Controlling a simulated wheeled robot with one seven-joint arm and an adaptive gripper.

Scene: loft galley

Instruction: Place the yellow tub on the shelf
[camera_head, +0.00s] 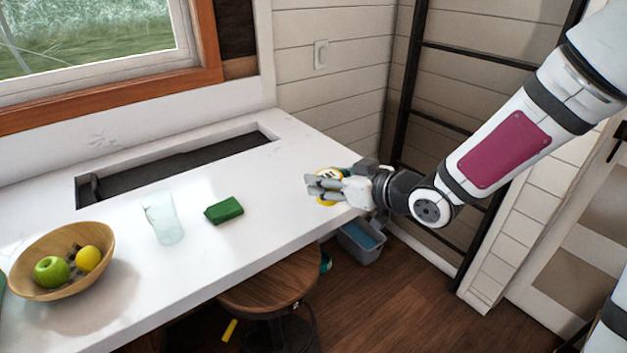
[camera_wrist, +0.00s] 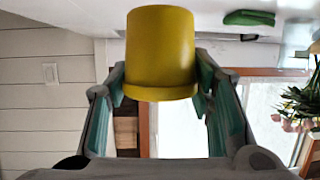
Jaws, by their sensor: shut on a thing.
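The yellow tub (camera_wrist: 160,48) is between the two fingers of my gripper (camera_wrist: 161,82) in the wrist view, gripped near its wider end. In the head view my gripper (camera_head: 326,187) is at the right end of the white counter, and its fingers hide most of the tub, with only yellow edges (camera_head: 325,203) showing. I cannot tell the exact height of the tub above the counter. No shelf can be made out for certain; a black ladder-like frame (camera_head: 470,55) stands against the wall behind my arm.
On the white counter (camera_head: 262,215) are a green sponge-like block (camera_head: 223,210), a clear glass (camera_head: 163,218) and a wooden fruit bowl (camera_head: 27,270). A recessed dark trough (camera_head: 180,162) lies at the back. A round stool (camera_head: 270,285) and a grey bin (camera_head: 360,243) stand below.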

